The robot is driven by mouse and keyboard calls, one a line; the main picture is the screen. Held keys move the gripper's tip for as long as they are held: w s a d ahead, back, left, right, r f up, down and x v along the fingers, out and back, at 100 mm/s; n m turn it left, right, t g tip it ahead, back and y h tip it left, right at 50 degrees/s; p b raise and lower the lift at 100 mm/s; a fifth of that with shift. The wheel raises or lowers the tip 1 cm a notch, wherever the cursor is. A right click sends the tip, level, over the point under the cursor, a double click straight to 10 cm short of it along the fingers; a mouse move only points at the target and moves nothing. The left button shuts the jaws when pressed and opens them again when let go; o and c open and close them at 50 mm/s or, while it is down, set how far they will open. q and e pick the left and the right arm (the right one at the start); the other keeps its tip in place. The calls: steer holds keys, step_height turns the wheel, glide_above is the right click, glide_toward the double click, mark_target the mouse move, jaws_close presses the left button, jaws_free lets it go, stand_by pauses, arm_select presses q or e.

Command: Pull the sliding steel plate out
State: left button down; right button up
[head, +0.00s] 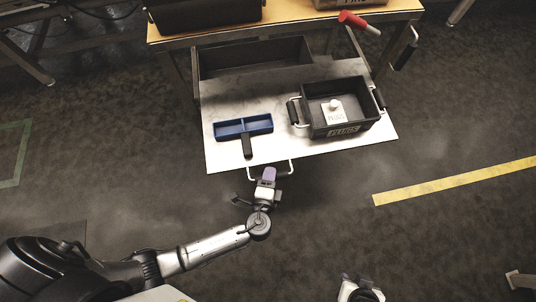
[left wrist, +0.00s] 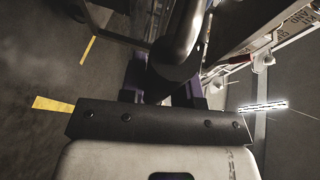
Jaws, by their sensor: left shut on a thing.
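The sliding steel plate (head: 235,108) is a pale sheet standing out from under the wooden table in the head view. A thin white bar handle (head: 291,168) is on its front edge. My left gripper (head: 268,175), with purple fingers, is at this front edge and shut on the handle. Its fingers hide the middle of the handle. In the left wrist view the purple fingers (left wrist: 135,78) show partly behind a dark curved part that blocks the grip point. A white and black part of my right arm shows at the bottom edge of the head view; its jaws are not clear.
A dark open box (head: 255,60) is behind. The floor in front is clear.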

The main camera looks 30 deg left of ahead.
arm_select(q)
steer(key=shift+d+r, duration=0.1)
steer(key=c, duration=0.8)
jaws_free()
steer(key=shift+s, duration=0.1)
steer(key=shift+c, duration=0.2)
steer(key=shift+s, duration=0.2)
steer(key=p+v, duration=0.4)
steer(key=v, duration=0.9)
steer(key=shift+s, duration=0.2)
